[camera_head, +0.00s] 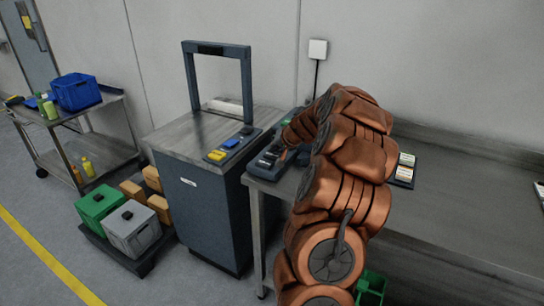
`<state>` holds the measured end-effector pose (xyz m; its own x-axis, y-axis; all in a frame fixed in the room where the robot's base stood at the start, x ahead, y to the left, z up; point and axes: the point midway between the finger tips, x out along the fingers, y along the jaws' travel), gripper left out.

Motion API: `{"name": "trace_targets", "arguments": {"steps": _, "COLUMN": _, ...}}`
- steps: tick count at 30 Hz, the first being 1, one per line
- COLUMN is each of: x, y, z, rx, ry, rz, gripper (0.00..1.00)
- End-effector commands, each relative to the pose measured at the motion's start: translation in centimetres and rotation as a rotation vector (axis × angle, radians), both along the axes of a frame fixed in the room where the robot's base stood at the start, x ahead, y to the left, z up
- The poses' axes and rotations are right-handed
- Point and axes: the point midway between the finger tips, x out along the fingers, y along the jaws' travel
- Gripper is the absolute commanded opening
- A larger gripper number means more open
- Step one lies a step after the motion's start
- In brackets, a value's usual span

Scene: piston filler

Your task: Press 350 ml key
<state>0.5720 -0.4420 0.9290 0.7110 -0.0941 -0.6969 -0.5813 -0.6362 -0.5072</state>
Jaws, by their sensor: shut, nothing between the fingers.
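A dark control unit (259,167) lies at the left end of the steel bench, and its key labels are too small to read. I cannot tell which key is the 350 ml key. My gripper (276,154) is shut and empty, pointing down and left at this unit. Its fingertips are at or just over the unit's top, and I cannot tell whether they touch a key. My copper-coloured arm hides the ground behind it and part of the unit's far side.
A dark cabinet (205,205) with an upright frame (249,85) and a strip of yellow and blue blocks (233,145) stands left of the bench (460,215). A small card holder (404,170) lies right of my arm. Green (97,209) and grey (133,230) boxes sit on a floor pallet.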

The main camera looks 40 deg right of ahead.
Motion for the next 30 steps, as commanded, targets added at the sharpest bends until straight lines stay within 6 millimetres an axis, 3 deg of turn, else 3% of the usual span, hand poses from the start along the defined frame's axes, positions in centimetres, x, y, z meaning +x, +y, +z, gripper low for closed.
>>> {"name": "trace_targets", "arguments": {"steps": 30, "x": -0.01, "y": 0.01, "z": -0.91, "rx": 0.0, "ry": 0.0, "rz": 0.0, "gripper": 0.0}}
